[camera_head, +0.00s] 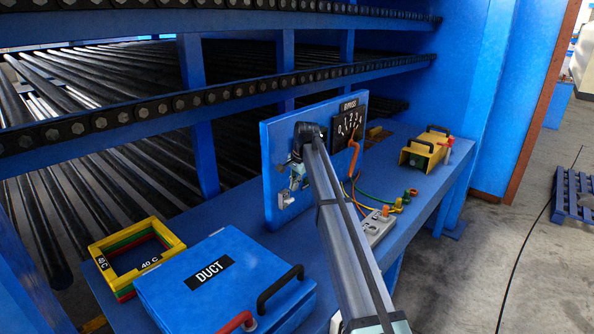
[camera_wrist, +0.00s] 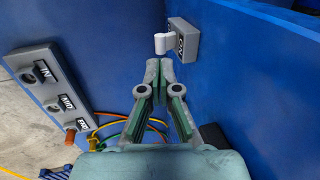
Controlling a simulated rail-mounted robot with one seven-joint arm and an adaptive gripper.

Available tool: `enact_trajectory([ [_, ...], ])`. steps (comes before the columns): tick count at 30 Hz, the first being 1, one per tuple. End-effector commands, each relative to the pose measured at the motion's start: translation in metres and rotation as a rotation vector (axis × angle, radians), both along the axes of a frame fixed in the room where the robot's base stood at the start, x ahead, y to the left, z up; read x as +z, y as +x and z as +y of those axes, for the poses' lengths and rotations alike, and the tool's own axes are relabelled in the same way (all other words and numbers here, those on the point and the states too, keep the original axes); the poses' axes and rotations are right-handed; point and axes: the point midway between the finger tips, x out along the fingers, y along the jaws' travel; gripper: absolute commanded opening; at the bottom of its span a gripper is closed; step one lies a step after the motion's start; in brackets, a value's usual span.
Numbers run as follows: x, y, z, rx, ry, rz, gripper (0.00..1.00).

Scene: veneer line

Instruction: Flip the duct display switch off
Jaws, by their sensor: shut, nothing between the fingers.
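A small grey switch box (camera_wrist: 186,40) with a white lever (camera_wrist: 164,43) is fixed to the blue upright panel in the wrist view. A dark label on its face is too small to read surely. In the head view a small grey fitting (camera_head: 285,201) on the upright panel (camera_head: 283,130) seems to be this switch, partly beside my gripper. My gripper (camera_wrist: 154,75) is shut and empty. Its fingertips are just below the lever in the wrist picture; I cannot tell whether they touch it. In the head view my gripper (camera_head: 296,176) is partly hidden by my arm.
A blue box marked DUCT (camera_head: 208,272) with a black handle stands on the blue bench (camera_head: 195,222). Yellow, red and green frames (camera_head: 135,250) lie at left. A socket strip (camera_wrist: 50,90) with cables is beside my gripper. A BYPASS dial (camera_head: 350,120) and yellow box (camera_head: 425,152) are further right.

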Motion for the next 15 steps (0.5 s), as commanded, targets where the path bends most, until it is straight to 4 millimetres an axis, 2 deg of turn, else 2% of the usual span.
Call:
enact_trajectory([
  [6,-0.031,0.004,0.007,0.001,-0.001,0.002,0.00],
  [15,-0.049,0.007,0.010,0.000,0.000,0.000,0.00],
])
